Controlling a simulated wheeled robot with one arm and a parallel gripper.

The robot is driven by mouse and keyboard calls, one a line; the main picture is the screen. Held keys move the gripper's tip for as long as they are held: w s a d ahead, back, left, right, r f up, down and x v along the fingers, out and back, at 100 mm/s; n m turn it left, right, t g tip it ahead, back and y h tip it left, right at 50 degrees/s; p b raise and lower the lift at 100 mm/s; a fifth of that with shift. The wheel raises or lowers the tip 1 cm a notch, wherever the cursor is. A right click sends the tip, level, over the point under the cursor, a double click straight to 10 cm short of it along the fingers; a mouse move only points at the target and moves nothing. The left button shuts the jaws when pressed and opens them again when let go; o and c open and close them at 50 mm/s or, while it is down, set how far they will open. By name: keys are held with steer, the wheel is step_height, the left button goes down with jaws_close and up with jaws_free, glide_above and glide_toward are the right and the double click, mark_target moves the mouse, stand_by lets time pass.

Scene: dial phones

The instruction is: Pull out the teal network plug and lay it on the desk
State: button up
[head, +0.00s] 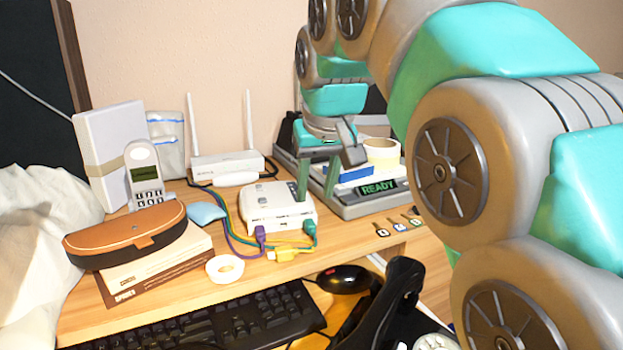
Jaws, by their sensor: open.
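The teal network plug (309,229) sits at the right end of the front of a white box (272,206) on the desk (185,297). It looks seated in the box; a cable leads from it around the box. My gripper (317,197) hangs above and slightly behind the plug, fingers pointing down. It is open, with a gap between its two fingers and nothing in it. The left finger overlaps the box's right edge in the picture; I cannot tell whether it touches.
A purple plug (260,233) is at the box front; a yellow plug (283,256) lies before it. A grey READY tray (362,207) stands right, a router (228,164) behind.

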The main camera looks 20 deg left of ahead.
mark_target(310, 223)
steer(key=shift+b+x, duration=1.6)
steer(key=shift+x, duration=2.8)
steer(key=shift+s, duration=0.1)
jaws_close()
steer(key=shift+s+d+b, duration=0.4)
steer(key=shift+s+d, duration=0.45)
steer(key=shift+s, duration=0.1)
steer(key=shift+r, duration=0.1)
steer(key=shift+r+p, duration=1.3)
steer(key=shift+r, duration=0.65)
